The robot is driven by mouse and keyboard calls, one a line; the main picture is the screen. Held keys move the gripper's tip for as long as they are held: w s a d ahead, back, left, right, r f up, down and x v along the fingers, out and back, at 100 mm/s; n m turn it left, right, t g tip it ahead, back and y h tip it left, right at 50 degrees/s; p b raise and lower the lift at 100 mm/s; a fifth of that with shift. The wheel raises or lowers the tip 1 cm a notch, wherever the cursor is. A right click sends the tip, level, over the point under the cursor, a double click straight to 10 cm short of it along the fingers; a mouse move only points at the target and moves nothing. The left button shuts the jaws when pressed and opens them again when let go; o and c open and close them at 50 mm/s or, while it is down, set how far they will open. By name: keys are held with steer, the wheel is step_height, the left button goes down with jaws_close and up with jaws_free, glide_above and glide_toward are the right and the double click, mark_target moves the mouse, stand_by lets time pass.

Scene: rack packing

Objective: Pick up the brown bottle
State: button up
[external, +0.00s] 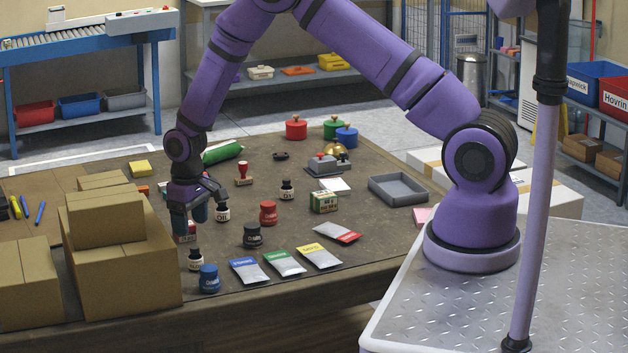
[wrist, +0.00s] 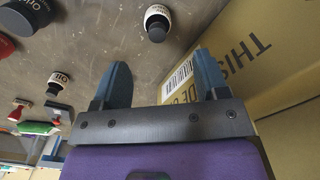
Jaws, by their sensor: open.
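Several small dark bottles with black caps and white labels stand on the brown table. One stands near the front edge (external: 195,260), one labelled OIL is just right of my gripper (external: 222,212), and one is farther right (external: 287,190). I cannot tell which is the brown one. In the wrist view, a dark bottle (wrist: 157,22) stands upright beyond my fingertips, and another (wrist: 57,83) is off to the left. My gripper (external: 197,216) points down beside the cardboard boxes. In the wrist view its two blue fingers (wrist: 162,72) are apart with nothing between them.
Stacked cardboard boxes (external: 122,265) stand close left of my gripper; one (wrist: 275,50) fills the wrist view's right side. A grey tray (external: 398,190) is farther right.

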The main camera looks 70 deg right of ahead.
mark_target(194, 247)
steer(key=f, duration=0.9)
steer(key=shift+s+d, duration=0.1)
steer(key=shift+s, duration=0.1)
steer(key=c, duration=1)
